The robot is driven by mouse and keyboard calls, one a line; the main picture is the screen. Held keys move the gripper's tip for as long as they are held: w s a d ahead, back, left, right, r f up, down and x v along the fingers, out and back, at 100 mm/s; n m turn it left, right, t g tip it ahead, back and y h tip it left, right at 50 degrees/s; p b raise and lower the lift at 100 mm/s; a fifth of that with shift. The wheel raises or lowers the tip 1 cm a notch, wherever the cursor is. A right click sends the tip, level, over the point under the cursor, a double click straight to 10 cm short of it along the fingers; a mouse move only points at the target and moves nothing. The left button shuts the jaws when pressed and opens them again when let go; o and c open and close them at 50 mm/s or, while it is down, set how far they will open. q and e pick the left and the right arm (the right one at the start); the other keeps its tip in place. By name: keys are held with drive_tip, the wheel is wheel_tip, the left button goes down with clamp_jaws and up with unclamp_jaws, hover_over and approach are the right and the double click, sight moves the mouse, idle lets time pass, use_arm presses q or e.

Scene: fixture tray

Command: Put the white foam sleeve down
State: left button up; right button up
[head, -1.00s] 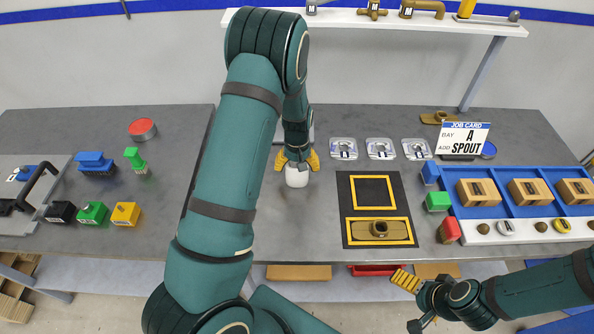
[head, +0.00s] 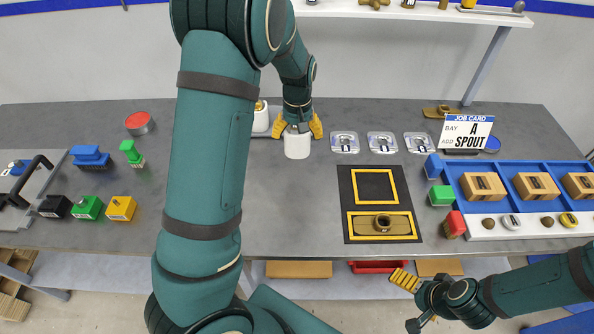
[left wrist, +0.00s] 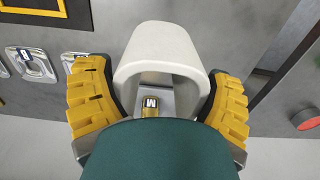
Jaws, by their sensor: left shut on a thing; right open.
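The white foam sleeve (head: 297,147) is in my left gripper (head: 298,128), beyond the middle of the grey table. In the left wrist view the sleeve (left wrist: 172,38) is a hollow white arch between the two yellow fingers of my left gripper (left wrist: 160,95). A small brass piece marked M (left wrist: 150,105) shows within the arch; I cannot tell whether it is inside the sleeve or beyond it. The sleeve's underside is hidden, so contact with the table is unclear. My right gripper (head: 412,303) is open and empty off the front edge.
A white item with a gold top (head: 260,118) stands just left of the sleeve, partly behind my arm. Several metal plates (head: 344,142) lie to the right. A black mat with yellow frames (head: 348,190) and a blue tray (head: 500,205) are further right. The table centre is clear.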

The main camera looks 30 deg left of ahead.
use_arm(q)
drive_tip(key=b, duration=0.4)
drive_tip(key=shift+f, duration=0.3)
drive_tip(key=shift+f+b, duration=0.7)
drive_tip(key=shift+f, duration=3.95)
use_arm(e)
wheel_tip(320, 180, down, 7)
drive_tip(key=shift+s+a, duration=0.15)
drive_tip(key=shift+s, duration=0.2)
use_arm(q)
drive_tip(key=shift+f, duration=0.1)
use_arm(e)
drive_tip(key=shift+f, duration=0.15)
use_arm(q)
drive_tip(key=o, duration=0.6)
drive_tip(key=shift+f, duration=0.1)
wheel_tip(320, 180, up, 12)
drive_tip(key=p, duration=0.2)
drive_tip(key=shift+r, duration=0.2)
use_arm(e)
drive_tip(key=shift+w+r, duration=0.2)
drive_tip(key=shift+r, duration=0.35)
drive_tip(key=shift+w+r, duration=0.2)
drive_tip(key=shift+r, duration=0.35)
